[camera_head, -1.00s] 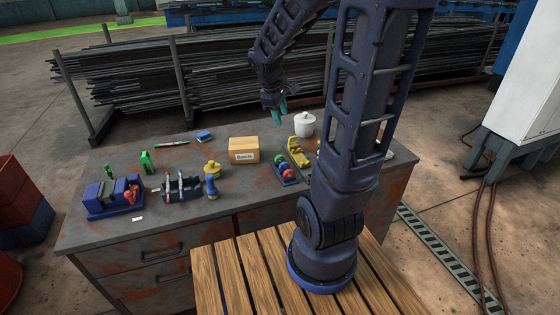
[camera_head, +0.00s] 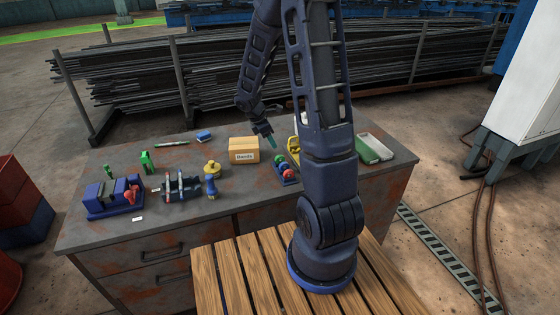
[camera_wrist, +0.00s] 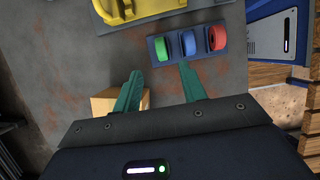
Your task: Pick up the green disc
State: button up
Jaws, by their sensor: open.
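The green disc (camera_wrist: 162,49) stands on edge at one end of a dark blue rack. It also shows in the head view (camera_head: 279,160) at the rack's far end. A blue disc (camera_wrist: 189,43) and a red disc (camera_wrist: 216,38) stand beside it in the rack (camera_wrist: 178,61). My gripper (camera_wrist: 159,73) is open and empty, with green fingers spread apart. In the wrist view the green disc appears just beyond the gap between the fingertips. In the head view my gripper (camera_head: 270,140) is above the bench, near the box and the rack. The exact height is hard to tell.
A cardboard box (camera_head: 243,150) stands just left of the rack. A yellow object (camera_wrist: 128,9) lies close beyond it. A blue vise (camera_head: 114,196), a small dark rack (camera_head: 184,188) and a yellow-blue object (camera_head: 212,178) occupy the bench's left. Some bench is hidden behind my arm.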

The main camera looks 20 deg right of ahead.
aim_at(279, 156)
jog(key=shift+x, duration=4.8)
jog(key=shift+s+a, duration=0.1)
jog(key=shift+a, duration=0.05)
grip_shut()
